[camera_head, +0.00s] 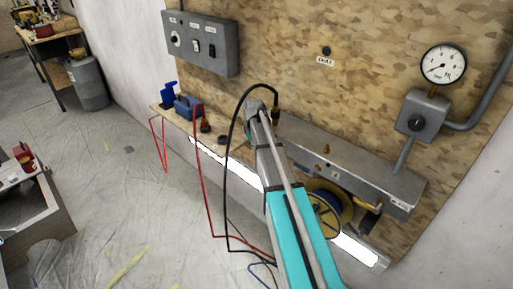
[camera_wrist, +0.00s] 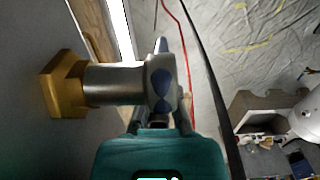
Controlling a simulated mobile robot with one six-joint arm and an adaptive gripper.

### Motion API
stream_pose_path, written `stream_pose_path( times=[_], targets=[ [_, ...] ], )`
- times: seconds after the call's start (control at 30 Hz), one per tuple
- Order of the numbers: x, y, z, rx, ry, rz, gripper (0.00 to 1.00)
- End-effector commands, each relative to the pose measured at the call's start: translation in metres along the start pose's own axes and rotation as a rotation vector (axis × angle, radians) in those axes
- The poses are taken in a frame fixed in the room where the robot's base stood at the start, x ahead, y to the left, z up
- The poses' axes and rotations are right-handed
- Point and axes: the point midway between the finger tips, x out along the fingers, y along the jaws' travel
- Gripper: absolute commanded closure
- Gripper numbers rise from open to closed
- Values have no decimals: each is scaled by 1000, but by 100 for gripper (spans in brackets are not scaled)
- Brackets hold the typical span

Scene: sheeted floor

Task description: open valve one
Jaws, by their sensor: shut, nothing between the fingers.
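My gripper (camera_head: 257,106) is at the end of the teal arm, in front of the board above the left end of a long grey metal box (camera_head: 345,160). No valve is clearly marked as one. A yellow part (camera_head: 366,202) sits low at the box's right end, near a small label (camera_head: 399,204) too small to read.
A pressure gauge (camera_head: 443,64) and switch box (camera_head: 421,116) are at right. A cable reel (camera_head: 324,215) is under the box. Red cables hang at left. The sheeted floor is mostly clear.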

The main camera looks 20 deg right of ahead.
Motion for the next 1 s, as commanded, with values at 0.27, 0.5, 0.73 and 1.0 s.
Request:
stream_pose_path(
  times=[0.27, 0.5, 0.73, 1.0],
  targets=[
    [-4, 0, -7, 0, 0, 0, 100],
    [-14, -2, -27, 0, 0, 0, 100],
    [-34, -2, -38, 1, 0, 0, 100],
    [-56, -2, -48, 2, 0, 0, 100]
  ],
)
